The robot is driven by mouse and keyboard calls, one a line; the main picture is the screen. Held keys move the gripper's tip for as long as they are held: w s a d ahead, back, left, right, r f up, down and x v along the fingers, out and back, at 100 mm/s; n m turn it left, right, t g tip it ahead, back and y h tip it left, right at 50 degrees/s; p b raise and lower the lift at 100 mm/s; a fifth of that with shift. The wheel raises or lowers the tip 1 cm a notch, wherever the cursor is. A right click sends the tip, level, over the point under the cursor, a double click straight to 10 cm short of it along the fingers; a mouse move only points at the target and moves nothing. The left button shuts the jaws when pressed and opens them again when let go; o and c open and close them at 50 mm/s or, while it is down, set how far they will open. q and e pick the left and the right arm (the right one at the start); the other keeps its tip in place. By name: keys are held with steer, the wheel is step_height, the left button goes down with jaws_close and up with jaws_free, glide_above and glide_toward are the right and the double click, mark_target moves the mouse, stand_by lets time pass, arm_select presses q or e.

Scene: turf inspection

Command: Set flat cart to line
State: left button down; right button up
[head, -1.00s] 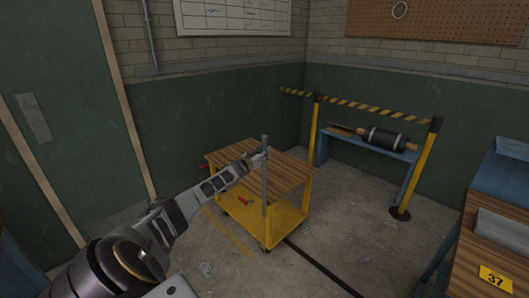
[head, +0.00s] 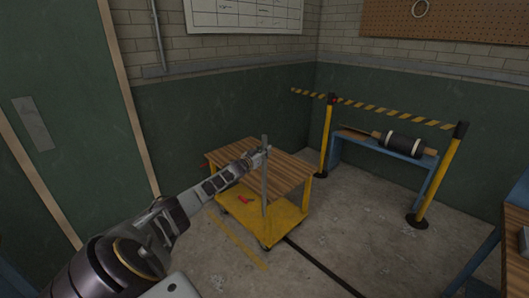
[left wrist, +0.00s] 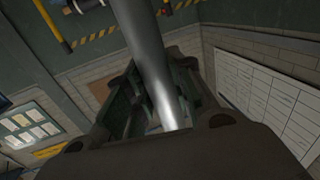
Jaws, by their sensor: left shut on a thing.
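The flat cart (head: 268,222) is yellow with a wooden top and stands on the concrete floor in the middle of the head view. A grey upright post, its handle (head: 265,182), rises at its near side. My left gripper (head: 262,155) is shut on this handle near its top. In the left wrist view the handle (left wrist: 148,62) runs between the fingers. A dark line (head: 318,264) on the floor runs from the cart toward the lower right. A yellow line (head: 243,243) lies at the cart's left. My right gripper is not in view.
Yellow posts (head: 437,176) with striped tape (head: 375,106) stand at the right, before a blue bench (head: 372,149) bearing a dark roller (head: 404,145). A workbench (head: 516,225) is at the right edge. A green wall is behind the cart. Floor right of the cart is clear.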

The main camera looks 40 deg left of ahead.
arm_select(q)
steer(key=shift+a, duration=0.25)
steer(key=shift+a+r, duration=0.1)
steer(key=c, duration=1.6)
jaws_free()
steer(key=shift+c, duration=0.2)
steer(key=o, duration=0.4)
steer(key=shift+a, duration=0.1)
steer(key=shift+o, duration=0.2)
steer(key=shift+s+f, duration=0.15)
steer(key=shift+f, duration=0.1)
steer(key=shift+s+d, duration=0.15)
steer(key=shift+d, duration=0.05)
